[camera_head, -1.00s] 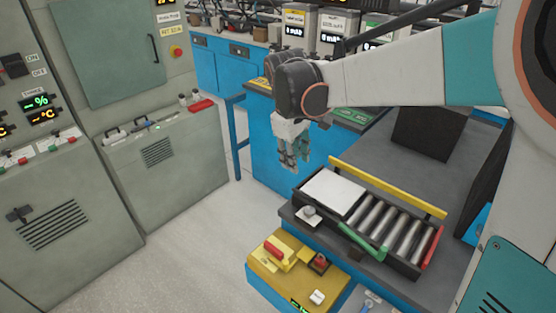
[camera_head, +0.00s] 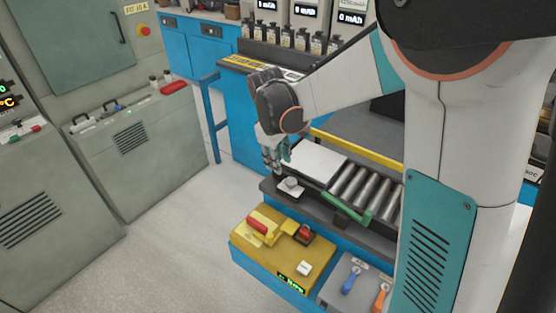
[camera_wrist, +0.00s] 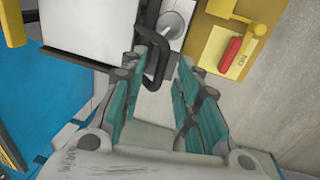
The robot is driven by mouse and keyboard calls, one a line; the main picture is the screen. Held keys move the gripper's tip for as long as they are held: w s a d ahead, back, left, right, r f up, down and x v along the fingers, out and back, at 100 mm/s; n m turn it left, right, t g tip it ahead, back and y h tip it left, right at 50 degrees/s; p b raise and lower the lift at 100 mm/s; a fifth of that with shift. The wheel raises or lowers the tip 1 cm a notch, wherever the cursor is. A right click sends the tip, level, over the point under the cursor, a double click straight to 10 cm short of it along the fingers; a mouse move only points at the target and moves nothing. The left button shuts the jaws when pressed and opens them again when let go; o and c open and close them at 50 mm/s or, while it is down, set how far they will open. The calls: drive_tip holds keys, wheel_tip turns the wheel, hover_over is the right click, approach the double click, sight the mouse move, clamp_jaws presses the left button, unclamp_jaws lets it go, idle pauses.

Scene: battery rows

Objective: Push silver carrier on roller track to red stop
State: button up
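The silver carrier (camera_head: 318,158) is a pale flat plate at the left end of the roller track (camera_head: 366,190). Bare metal rollers lie to its right. In the wrist view the carrier (camera_wrist: 75,25) fills the upper left. My gripper (camera_head: 278,160) is low at the carrier's left end. In the wrist view my gripper (camera_wrist: 162,60) has its teal fingers apart. A black bent handle (camera_wrist: 158,52) shows between the fingertips, close to the left one; I cannot tell whether they touch. The red stop is hidden behind my arm.
A grey round knob (camera_head: 291,183) stands on the bench's front corner. A green bar (camera_head: 348,210) runs along the track's front, a yellow rail (camera_head: 358,148) behind. A yellow box (camera_head: 275,255) with red controls sits in front, lower. Open floor lies to the left.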

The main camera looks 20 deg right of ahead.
clamp_jaws()
drive_tip(key=s+d+p, duration=0.1)
drive_tip(key=s+d, duration=0.3)
drive_tip(key=s, duration=0.2)
drive_tip(key=s+d+p, duration=0.1)
drive_tip(key=s+d, duration=0.4)
drive_tip(key=s, duration=0.1)
drive_tip(key=s+d+p, duration=0.1)
drive_tip(key=s+d, duration=0.3)
drive_tip(key=s, duration=0.3)
drive_tip(key=shift+s+d, duration=0.1)
drive_tip(key=shift+d, duration=0.25)
drive_tip(key=shift+s+d, duration=0.25)
drive_tip(key=shift+s, duration=0.25)
drive_tip(key=shift+f, duration=0.1)
unclamp_jaws()
drive_tip(key=shift+s+d, duration=0.1)
drive_tip(key=shift+d, duration=0.05)
